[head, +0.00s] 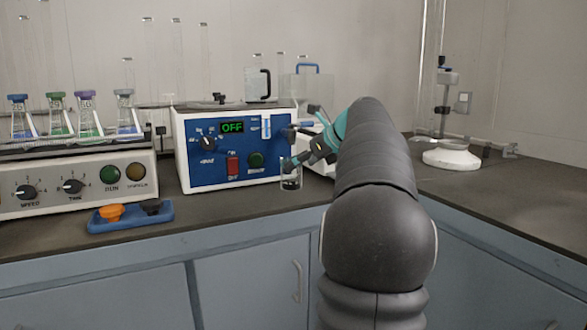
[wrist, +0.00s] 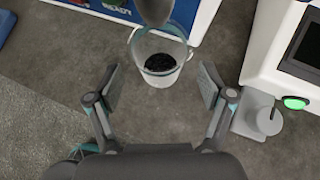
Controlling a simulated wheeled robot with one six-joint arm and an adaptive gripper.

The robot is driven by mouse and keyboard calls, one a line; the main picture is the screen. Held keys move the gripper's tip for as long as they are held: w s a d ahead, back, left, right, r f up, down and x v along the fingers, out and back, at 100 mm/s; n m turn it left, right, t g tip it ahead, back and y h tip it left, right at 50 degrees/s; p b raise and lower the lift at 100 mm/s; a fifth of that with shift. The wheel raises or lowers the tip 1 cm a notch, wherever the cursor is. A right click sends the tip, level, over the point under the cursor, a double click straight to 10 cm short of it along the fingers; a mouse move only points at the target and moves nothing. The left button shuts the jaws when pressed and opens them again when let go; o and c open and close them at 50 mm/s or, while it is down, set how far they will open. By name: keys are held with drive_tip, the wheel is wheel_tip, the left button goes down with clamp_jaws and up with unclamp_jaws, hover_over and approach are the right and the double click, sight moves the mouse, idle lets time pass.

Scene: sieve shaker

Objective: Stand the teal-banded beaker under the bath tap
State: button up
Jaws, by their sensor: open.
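The bath (head: 240,150) is a white box with a blue front panel and an OFF display. Its grey tap (head: 290,133) sticks out at the panel's right side; it also shows at the top of the wrist view (wrist: 154,10). A clear beaker (head: 291,180) stands upright on the bench below the tap, close to the panel. In the wrist view the beaker (wrist: 160,72) has a teal tint at its rim and something dark inside. My gripper (wrist: 158,88) is open, its fingers apart on the near left and right of the beaker, not visibly touching it.
A white device with a dark screen (wrist: 303,42) and a grey knob-like part (wrist: 262,117) stand close on the right. A blue tray (head: 130,217) with an orange item lies left. A flask shaker (head: 75,185) is farther left. Bench toward the front is bare.

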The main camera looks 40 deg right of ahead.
drive_tip(key=a+v, duration=0.1)
drive_tip(key=v, duration=0.6)
drive_tip(key=shift+s+d+p, duration=0.2)
drive_tip(key=shift+d+p, duration=0.25)
drive_tip(key=shift+d, duration=0.1)
drive_tip(key=s+a+f+n+g, duration=0.1)
drive_tip(key=s+a+f+n, duration=0.15)
drive_tip(key=a+n, duration=0.45)
drive_tip(key=s+a+f+n+g, duration=0.1)
drive_tip(key=a+f+n, duration=0.3)
drive_tip(key=a, duration=0.7)
drive_tip(key=s+a+f+n+g, duration=0.2)
drive_tip(key=a+f+n, duration=0.25)
drive_tip(key=a, duration=0.45)
drive_tip(key=s+a+f+n+h, duration=0.1)
drive_tip(key=s+a+f+n, duration=1)
drive_tip(key=s+f+n, duration=0.4)
drive_tip(key=n, duration=0.3)
drive_tip(key=shift+n+g+h, duration=0.3)
drive_tip(key=shift+n+g, duration=0.05)
drive_tip(key=shift+g, duration=0.05)
